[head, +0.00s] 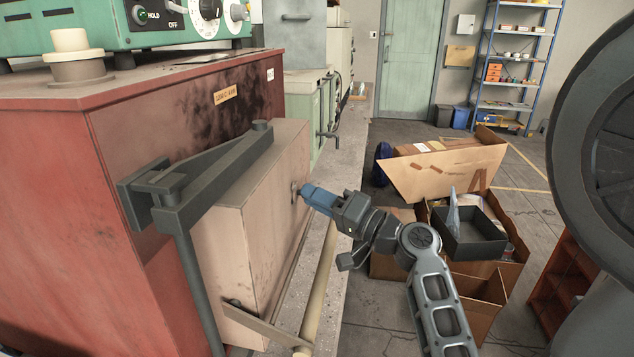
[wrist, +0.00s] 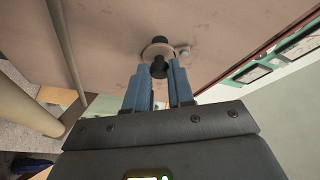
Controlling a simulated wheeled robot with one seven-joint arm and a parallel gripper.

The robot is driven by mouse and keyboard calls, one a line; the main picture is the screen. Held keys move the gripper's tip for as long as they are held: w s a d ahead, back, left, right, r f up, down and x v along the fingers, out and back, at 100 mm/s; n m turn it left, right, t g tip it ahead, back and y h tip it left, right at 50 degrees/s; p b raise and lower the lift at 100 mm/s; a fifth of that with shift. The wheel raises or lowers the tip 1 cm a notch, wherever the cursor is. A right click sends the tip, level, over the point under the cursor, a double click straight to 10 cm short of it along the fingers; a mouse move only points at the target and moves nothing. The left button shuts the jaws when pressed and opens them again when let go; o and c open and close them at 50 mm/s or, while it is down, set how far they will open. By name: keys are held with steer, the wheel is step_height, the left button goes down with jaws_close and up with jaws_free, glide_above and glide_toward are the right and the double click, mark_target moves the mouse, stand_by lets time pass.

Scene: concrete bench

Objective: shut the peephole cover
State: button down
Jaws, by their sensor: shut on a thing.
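The peephole cover (wrist: 150,50) is a small pinkish-tan disc on the flat face of the beige furnace door (head: 262,205). A dark round knob (wrist: 160,68) stands out from it, and a small light pivot or bolt sits beside it on the right in the wrist view. My gripper (wrist: 160,74) has its two blue fingers on either side of the knob, shut on it at the fingertips. In the head view, my gripper (head: 304,191) reaches the door face from the right and its fingers hide most of the cover. I cannot tell whether the peephole itself is covered.
The red furnace body (head: 95,200) and a dark hinge arm (head: 215,175) stand left of the door. A pale rod (head: 318,290) runs along the bench edge below the door. Cardboard boxes (head: 445,165) lie on the floor at right. The space right of the door is otherwise open.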

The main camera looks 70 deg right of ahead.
steer(key=m+g, duration=0.1)
steer(key=m, duration=0.1)
steer(key=a+m+g+p, duration=0.1)
steer(key=m, duration=0.2)
steer(key=a+m+g+p, duration=0.1)
steer(key=m, duration=0.1)
steer(key=shift+y, duration=0.3)
steer(key=shift+s+m, duration=0.1)
steer(key=shift+m, duration=0.4)
steer(key=c, duration=1)
jaws_free()
steer(key=shift+o, duration=0.2)
steer(key=b+v, duration=0.1)
steer(key=v, duration=0.6)
steer(key=shift+s, duration=0.4)
